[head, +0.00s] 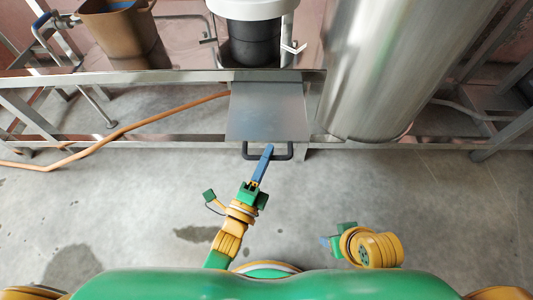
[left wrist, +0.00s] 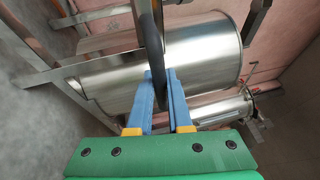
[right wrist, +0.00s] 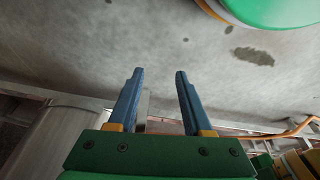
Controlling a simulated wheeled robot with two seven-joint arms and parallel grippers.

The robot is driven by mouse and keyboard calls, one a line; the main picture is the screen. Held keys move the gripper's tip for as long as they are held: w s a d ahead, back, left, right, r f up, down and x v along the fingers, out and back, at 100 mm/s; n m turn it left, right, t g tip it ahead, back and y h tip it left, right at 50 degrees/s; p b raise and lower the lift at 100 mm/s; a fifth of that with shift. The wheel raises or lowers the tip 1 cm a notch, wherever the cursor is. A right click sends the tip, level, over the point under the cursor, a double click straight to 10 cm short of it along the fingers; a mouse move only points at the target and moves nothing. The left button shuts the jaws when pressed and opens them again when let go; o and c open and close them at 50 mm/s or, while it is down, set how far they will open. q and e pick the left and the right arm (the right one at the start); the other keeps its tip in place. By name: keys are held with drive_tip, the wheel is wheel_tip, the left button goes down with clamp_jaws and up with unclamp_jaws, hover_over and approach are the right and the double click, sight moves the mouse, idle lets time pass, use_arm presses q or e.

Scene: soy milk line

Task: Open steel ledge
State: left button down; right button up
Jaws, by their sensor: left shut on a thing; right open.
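The steel ledge (head: 268,110) is a flat grey plate at the front of the metal frame, below the black and white container. A black bar handle (head: 282,156) runs along its near edge. In the left wrist view the blue fingers (left wrist: 161,80) are closed around the black handle bar (left wrist: 150,45). My right gripper (right wrist: 158,75) is open and empty over the floor; in the head view it is low at the right, its fingers mostly hidden.
A large steel cylinder (head: 395,65) stands right of the ledge. A brown bin (head: 118,35) is at the back left. An orange hose (head: 120,133) crosses the floor at left. The white-rimmed black container (head: 254,40) stands behind the ledge. The floor (head: 400,200) in front is clear.

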use_arm(q)
drive_tip(key=c, duration=0.8)
unclamp_jaws()
drive_tip(key=shift+c, duration=0.2)
drive_tip(key=p+v, duration=0.1)
drive_tip(key=v, duration=0.6)
use_arm(e)
drive_tip(key=x, duration=0.2)
drive_tip(key=shift+f, duration=0.45)
